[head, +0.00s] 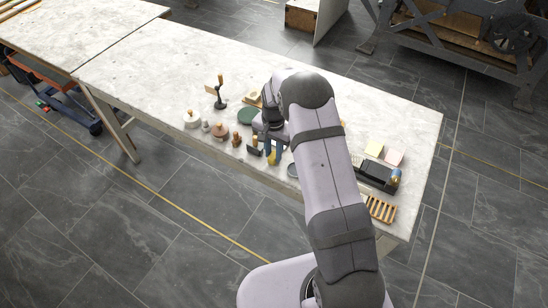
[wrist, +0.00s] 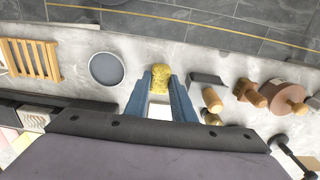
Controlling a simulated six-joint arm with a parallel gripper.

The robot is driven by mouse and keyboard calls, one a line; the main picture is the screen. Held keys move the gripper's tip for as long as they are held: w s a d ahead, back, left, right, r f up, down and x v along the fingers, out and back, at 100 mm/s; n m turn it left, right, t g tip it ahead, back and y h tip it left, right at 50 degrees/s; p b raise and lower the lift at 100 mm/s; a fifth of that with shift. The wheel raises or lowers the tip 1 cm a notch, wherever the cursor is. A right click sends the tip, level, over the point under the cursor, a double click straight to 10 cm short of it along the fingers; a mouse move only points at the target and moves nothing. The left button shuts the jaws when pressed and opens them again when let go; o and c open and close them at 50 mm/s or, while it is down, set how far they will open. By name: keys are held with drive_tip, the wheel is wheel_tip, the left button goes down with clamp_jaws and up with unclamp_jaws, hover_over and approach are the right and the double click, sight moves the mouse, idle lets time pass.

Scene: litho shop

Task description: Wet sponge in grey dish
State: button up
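A small yellow sponge (wrist: 161,76) sits between the blue fingertips of my gripper (wrist: 160,88), which touch it on both sides. My gripper (head: 273,150) points down near the table's front edge in the head view, with the sponge (head: 271,158) at its tips. I cannot tell whether the sponge is clear of the table. The round grey dish (wrist: 107,68) lies flat and empty, left of the sponge in the wrist view. In the head view the dish (head: 291,170) is partly hidden by my arm.
A slatted wooden rack (wrist: 30,58) lies beyond the dish. On the sponge's other side stand a dark angled piece (wrist: 207,79) and several wooden-handled tools (wrist: 250,92). The far left tabletop (head: 150,70) is clear.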

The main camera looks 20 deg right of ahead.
sight(274, 155)
drive_tip(key=shift+r, duration=0.15)
drive_tip(key=shift+r+p, duration=1.7)
drive_tip(key=shift+r, duration=0.7)
drive_tip(key=shift+s+f, duration=0.1)
drive_tip(key=shift+f, duration=0.05)
drive_tip(key=shift+s+f+n+b, duration=0.25)
drive_tip(key=shift+s+n+b, duration=0.3)
drive_tip(key=shift+b, duration=0.55)
drive_tip(key=s+f+n+b, duration=0.5)
drive_tip(key=s+n+b, duration=0.2)
drive_tip(key=s+b, duration=0.5)
wheel_tip(274, 155, down, 37)
drive_tip(key=a+b, duration=0.1)
drive_tip(key=b, duration=3.6)
drive_tip(key=shift+a+r+n, duration=0.2)
drive_tip(key=shift+a+n, duration=0.1)
drive_tip(key=shift+n, duration=0.15)
drive_tip(key=shift+s+r, duration=0.1)
drive_tip(key=shift+r, duration=0.05)
